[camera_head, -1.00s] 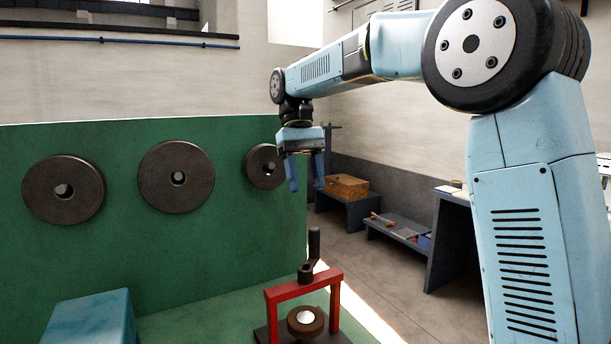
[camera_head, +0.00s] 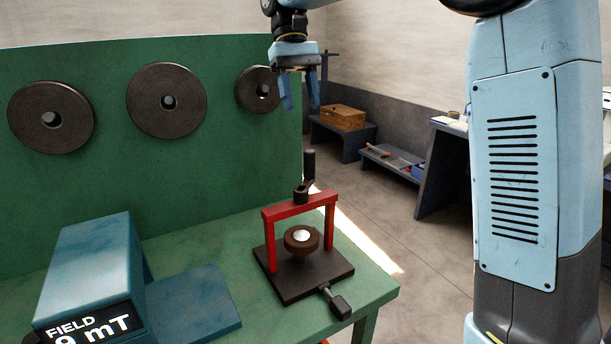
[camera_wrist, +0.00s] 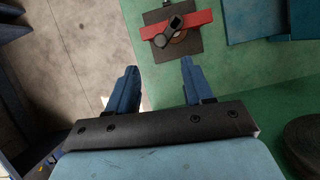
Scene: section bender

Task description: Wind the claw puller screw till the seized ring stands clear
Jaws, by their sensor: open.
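The claw puller is a red frame (camera_head: 268,240) on a dark base plate (camera_head: 290,290) on the green bench. Its black screw with an upright crank handle (camera_head: 309,166) stands on the crossbar. The brown ring (camera_head: 290,243) with a bright centre sits under the crossbar; whether it touches the plate is hard to tell. My gripper (camera_head: 300,103) is open and empty, pointing down, well above the puller and behind it. In the wrist view my gripper (camera_wrist: 158,72) shows both blue fingers apart, with the red crossbar (camera_wrist: 190,22) and the crank beyond them.
A blue box with a field readout (camera_head: 95,265) and a blue slab (camera_head: 195,305) lie left of the puller. A black-handled lever (camera_head: 338,304) sticks out from the base plate. Dark discs (camera_head: 166,100) hang on the green wall behind. The bench edge is close at right.

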